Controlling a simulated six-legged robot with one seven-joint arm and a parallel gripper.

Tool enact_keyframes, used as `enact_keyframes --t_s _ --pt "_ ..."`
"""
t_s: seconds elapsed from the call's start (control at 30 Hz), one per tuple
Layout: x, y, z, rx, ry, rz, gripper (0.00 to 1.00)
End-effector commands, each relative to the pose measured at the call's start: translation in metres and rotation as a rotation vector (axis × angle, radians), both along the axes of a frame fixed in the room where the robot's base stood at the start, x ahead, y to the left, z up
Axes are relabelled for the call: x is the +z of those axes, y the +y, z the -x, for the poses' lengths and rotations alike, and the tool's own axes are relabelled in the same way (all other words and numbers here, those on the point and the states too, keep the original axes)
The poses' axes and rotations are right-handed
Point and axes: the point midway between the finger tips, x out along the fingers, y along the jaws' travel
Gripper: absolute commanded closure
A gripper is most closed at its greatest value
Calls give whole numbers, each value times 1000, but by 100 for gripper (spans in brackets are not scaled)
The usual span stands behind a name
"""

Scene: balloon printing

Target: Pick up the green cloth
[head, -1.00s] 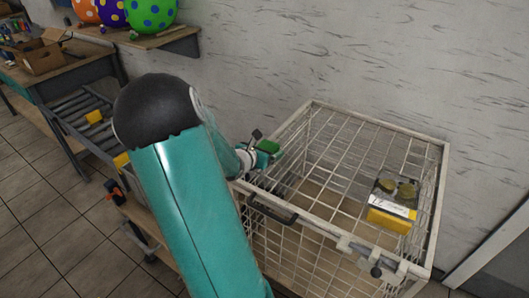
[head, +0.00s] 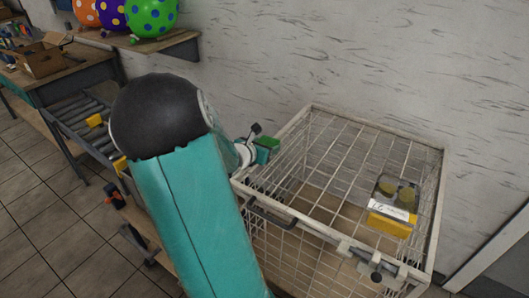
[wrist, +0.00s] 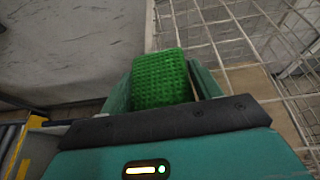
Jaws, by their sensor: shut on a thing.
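The green cloth (wrist: 160,78) is a small, textured green piece between the fingers of my gripper (wrist: 160,88) in the wrist view. My gripper is shut on it. In the head view, the cloth (head: 267,143) shows as a small green patch at the end of my gripper (head: 258,145), beside the upper left corner of the wire cage. Much of the gripper is hidden behind my teal arm in the head view.
A wire cage (head: 340,119) with a grid top stands right of my gripper. A yellow box (head: 390,220) with two round dark items is at its right. A roller conveyor (head: 75,115) and a shelf with balloons (head: 150,40) are at the left.

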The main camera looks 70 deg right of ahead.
Motion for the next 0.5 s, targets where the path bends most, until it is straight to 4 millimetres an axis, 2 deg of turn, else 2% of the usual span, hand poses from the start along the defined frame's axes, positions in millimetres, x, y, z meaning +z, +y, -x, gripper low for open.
enact_keyframes --t_s 0.27,0.4,0.5 --pt "57 46 -21 7 -9 -1 59" --pt "72 81 -34 8 -5 -3 59" --pt "82 101 -42 7 -4 -3 59"
